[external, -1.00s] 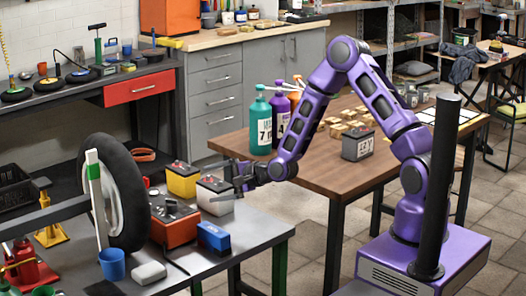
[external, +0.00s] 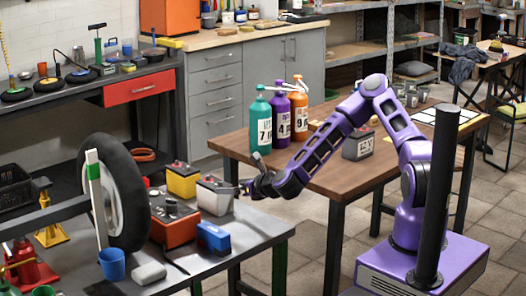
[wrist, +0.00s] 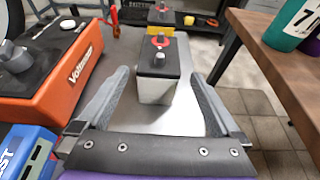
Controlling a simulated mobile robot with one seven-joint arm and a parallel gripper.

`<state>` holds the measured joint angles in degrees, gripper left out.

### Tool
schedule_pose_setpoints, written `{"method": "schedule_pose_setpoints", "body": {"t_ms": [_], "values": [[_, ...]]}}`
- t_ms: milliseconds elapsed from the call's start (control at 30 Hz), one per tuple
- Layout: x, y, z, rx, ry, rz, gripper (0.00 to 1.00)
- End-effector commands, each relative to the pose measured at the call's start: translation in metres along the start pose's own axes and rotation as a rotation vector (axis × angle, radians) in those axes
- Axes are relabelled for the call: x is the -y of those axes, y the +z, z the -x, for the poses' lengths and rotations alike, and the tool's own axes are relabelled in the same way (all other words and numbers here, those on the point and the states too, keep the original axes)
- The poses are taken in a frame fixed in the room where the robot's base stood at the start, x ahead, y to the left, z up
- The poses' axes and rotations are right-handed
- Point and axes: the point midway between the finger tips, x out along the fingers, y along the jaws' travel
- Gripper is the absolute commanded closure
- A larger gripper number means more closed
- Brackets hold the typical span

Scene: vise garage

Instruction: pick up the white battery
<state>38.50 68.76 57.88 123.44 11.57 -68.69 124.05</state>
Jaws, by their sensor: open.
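The white battery (external: 215,195), a white box with a black top, stands upright on the grey table near its right back edge. It also shows in the wrist view (wrist: 158,88), with a red-ringed terminal on top. My gripper (external: 243,188) is just to the right of the battery in the external view. In the wrist view my gripper (wrist: 157,100) is open, with one finger on each side of the battery's near end.
A yellow battery (external: 182,180) stands behind the white one. An orange voltmeter box (external: 174,224) and a blue box (external: 213,238) stand close on the left and front. A wooden table (external: 300,165) with bottles stands to the right, across a floor gap.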

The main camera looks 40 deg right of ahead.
Motion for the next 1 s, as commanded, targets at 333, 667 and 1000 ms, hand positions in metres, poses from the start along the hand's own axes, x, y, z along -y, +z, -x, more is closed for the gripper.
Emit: {"method": "schedule_pose_setpoints", "body": {"t_ms": [333,667,1000], "values": [[0.0,0.0,-0.043,0.001,0.0,0.002,0.0],[-0.001,0.002,-0.084,0.001,0.001,0.001,0.0],[-0.001,0.003,-0.094,0.002,0.001,0.003,0.0]]}}
